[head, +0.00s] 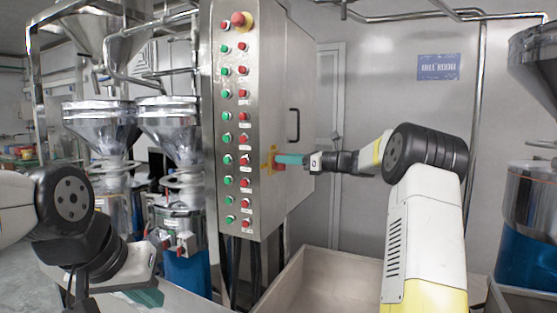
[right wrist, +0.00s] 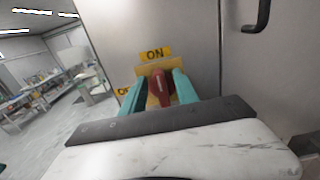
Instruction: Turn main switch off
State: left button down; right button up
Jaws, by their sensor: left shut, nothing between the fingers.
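The main switch is a red handle (right wrist: 157,86) on a yellow plate on the side of the steel control cabinet (head: 240,120). In the right wrist view an ON label (right wrist: 155,54) is above it, and a partly hidden yellow label is to its left. The handle looks roughly upright, toward ON. My right gripper (head: 280,160) is at the switch, its teal fingers (right wrist: 160,90) apart on either side of the handle. Contact is unclear. My left gripper (head: 150,297) is low at the left, shut and empty, away from the cabinet.
The cabinet front has rows of green and red buttons and a red emergency knob (head: 241,20). A black door handle (head: 294,126) is beside the switch. Steel hoppers (head: 103,125) stand at left. An open bin (head: 325,262) is below my right arm.

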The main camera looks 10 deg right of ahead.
grip_shut()
jog(key=shift+n, duration=0.3)
jog(key=n, duration=0.5)
jog(key=s+n, duration=0.1)
jog(key=n, duration=0.2)
jog(key=shift+a+f, duration=0.3)
jog(key=n, duration=0.4)
jog(key=shift+s+a+f, duration=0.15)
jog(key=shift+s+f, duration=0.05)
jog(key=shift+f, duration=0.1)
jog(key=shift+s+f+n, duration=0.1)
jog(key=shift+f+n, duration=0.15)
jog(key=shift+n, duration=1.1)
jog(key=shift+f+n, duration=0.2)
jog(key=shift+n, duration=1.15)
